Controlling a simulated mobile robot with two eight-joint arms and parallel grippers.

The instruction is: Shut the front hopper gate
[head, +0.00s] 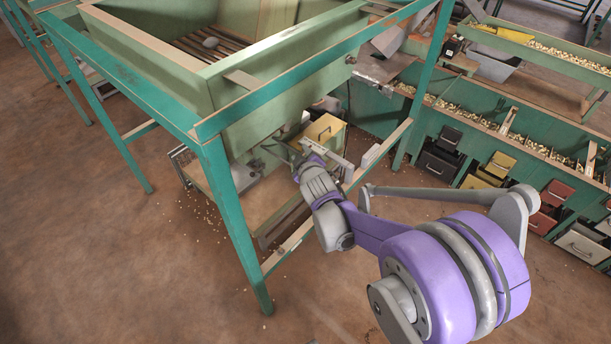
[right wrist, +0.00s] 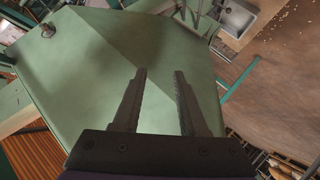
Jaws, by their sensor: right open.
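The green hopper (head: 245,112) stands in a teal frame, its sloped wall narrowing toward the bottom. My right gripper (head: 308,152) is low beside the hopper's underside, near a yellow box with a dark handle (head: 326,130). In the right wrist view my right gripper (right wrist: 160,74) is open and empty, its two dark fingers apart in front of the hopper's green sloped wall (right wrist: 85,70). I cannot pick out the gate for sure; the area at the hopper's outlet is small and partly covered by my gripper. My left gripper is not in view.
The teal frame's legs (head: 236,225) and lower rail (head: 290,247) stand close around my right arm. A green bench (head: 375,112) with several coloured drawers and scattered nuts is at the right. Brown floor (head: 110,260) is open at the left.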

